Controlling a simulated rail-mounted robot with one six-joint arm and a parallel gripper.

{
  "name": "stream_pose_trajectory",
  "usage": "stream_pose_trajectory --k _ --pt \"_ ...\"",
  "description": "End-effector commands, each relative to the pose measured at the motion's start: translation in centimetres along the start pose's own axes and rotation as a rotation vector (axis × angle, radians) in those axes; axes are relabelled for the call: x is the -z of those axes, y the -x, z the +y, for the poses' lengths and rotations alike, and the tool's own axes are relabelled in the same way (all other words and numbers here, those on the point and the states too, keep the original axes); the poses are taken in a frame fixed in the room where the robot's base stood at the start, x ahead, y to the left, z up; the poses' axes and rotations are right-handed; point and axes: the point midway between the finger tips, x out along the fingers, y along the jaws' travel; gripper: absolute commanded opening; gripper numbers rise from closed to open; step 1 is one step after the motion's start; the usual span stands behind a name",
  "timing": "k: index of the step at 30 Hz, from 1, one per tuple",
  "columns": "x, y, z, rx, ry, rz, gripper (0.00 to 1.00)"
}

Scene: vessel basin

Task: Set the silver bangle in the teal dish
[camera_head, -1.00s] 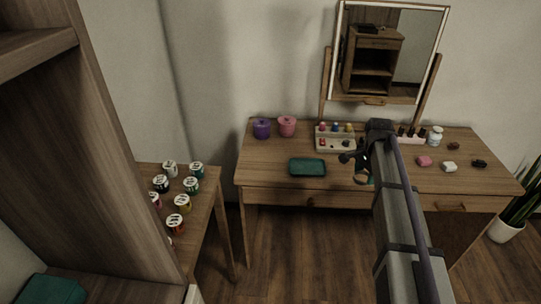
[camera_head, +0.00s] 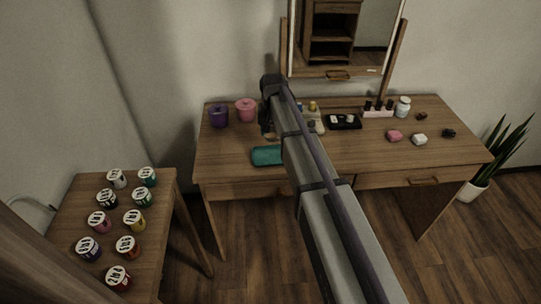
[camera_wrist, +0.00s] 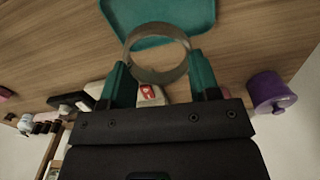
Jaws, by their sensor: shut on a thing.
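The silver bangle (camera_wrist: 157,76) shows in the wrist view as an upright ring between the two teal fingers of my gripper (camera_wrist: 160,82), which is shut on it. The teal dish (camera_wrist: 190,12) lies on the wooden table beyond the bangle, partly cut off by the top edge. In the head view the teal dish (camera_head: 268,155) is near the table's front edge, partly hidden by my arm. My arm reaches over the table there, and its end is near the dish; the bangle cannot be made out in that view. The bangle appears apart from the dish.
A purple pot (camera_head: 218,116) and a pink pot (camera_head: 246,110) stand at the back left of the dressing table (camera_head: 380,165). A black tray (camera_head: 343,121), a white jar (camera_head: 403,106) and several small stones are to the right. A side table with several labelled jars stands at left.

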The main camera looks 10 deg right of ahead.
Motion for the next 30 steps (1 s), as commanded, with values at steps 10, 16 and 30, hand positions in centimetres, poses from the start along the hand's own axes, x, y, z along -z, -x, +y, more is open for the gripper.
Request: stream_pose_trajectory --k 10,16,30 --pt "0.0 -6.1 0.0 0.0 -0.003 0.0 0.33" --pt "0.0 -9.4 0.0 0.0 -0.003 0.0 0.33" --pt "0.0 -9.9 0.0 0.0 -0.003 0.0 0.59"
